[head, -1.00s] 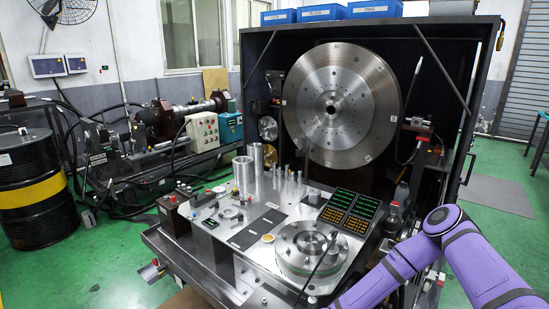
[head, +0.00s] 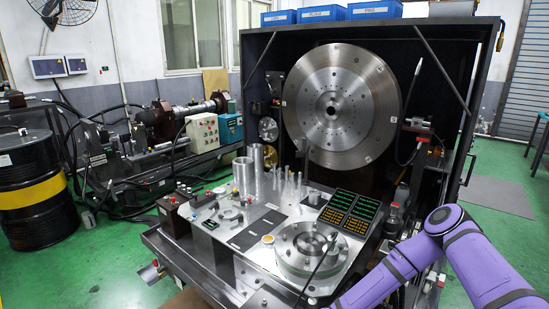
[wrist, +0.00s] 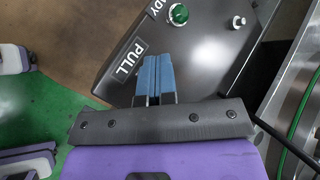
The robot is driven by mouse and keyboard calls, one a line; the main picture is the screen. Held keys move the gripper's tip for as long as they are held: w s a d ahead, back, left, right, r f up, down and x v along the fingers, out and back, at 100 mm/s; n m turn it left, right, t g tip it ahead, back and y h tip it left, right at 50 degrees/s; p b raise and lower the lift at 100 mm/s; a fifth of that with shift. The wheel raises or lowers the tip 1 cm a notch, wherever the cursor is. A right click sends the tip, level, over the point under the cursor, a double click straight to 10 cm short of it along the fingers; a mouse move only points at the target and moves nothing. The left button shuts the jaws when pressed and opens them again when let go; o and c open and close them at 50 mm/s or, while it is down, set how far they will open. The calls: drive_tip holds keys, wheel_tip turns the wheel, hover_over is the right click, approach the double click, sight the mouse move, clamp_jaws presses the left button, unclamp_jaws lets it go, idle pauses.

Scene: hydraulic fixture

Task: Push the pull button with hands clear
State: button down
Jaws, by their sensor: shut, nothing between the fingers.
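In the wrist view, a dark control panel (wrist: 205,50) carries a white-framed label reading PULL (wrist: 128,60) and part of a second label ending in "DY" (wrist: 155,12). My gripper (wrist: 158,62) has its blue fingers together and empty, over the panel just right of the PULL label. No button shows beside that label; the fingers cover that spot, and I cannot tell whether they touch the panel. A green round lamp or button (wrist: 178,14) is near the "DY" label. In the head view my purple arm reaches down out of the picture, and my gripper is not visible there.
A small silver knob or switch (wrist: 239,21) stands right of the green one. A metal frame edge (wrist: 285,75) and a green cable (wrist: 300,120) run at the right. The head view shows the fixture's large steel disc (head: 310,85) and its bench (head: 215,245).

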drive_tip(key=shift+r, duration=2.95)
drive_tip(key=w+d+r+n+h, duration=0.1)
drive_tip(key=d+r+n+h, duration=0.15)
drive_tip(key=d+r, duration=0.4)
drive_tip(key=w+d+r+n+g+h, duration=0.1)
drive_tip(key=d+r+n, duration=0.25)
drive_tip(key=r, duration=0.65)
drive_tip(key=w+d+r+n+h, duration=0.1)
drive_tip(key=d+r+n, duration=0.25)
drive_tip(key=r, duration=0.45)
drive_tip(key=s+d+r+n+h, duration=0.1)
drive_tip(key=s+d+r, duration=0.25)
drive_tip(key=r, duration=0.45)
drive_tip(key=s+d+r+n+h, duration=0.2)
drive_tip(key=s+d+r, duration=0.15)
drive_tip(key=r, duration=0.45)
drive_tip(key=s+d+r+n+t, duration=0.1)
drive_tip(key=s+d+r, duration=0.2)
drive_tip(key=s+r, duration=0.5)
drive_tip(key=s+d+r+t, duration=0.1)
drive_tip(key=s+d+r, duration=0.2)
drive_tip(key=s+r, duration=0.5)
drive_tip(key=s, duration=0.6)
drive_tip(key=shift+d+r+n+h, duration=0.15)
drive_tip(key=shift+r+n+h, duration=0.15)
drive_tip(key=shift+n+h, duration=0.05)
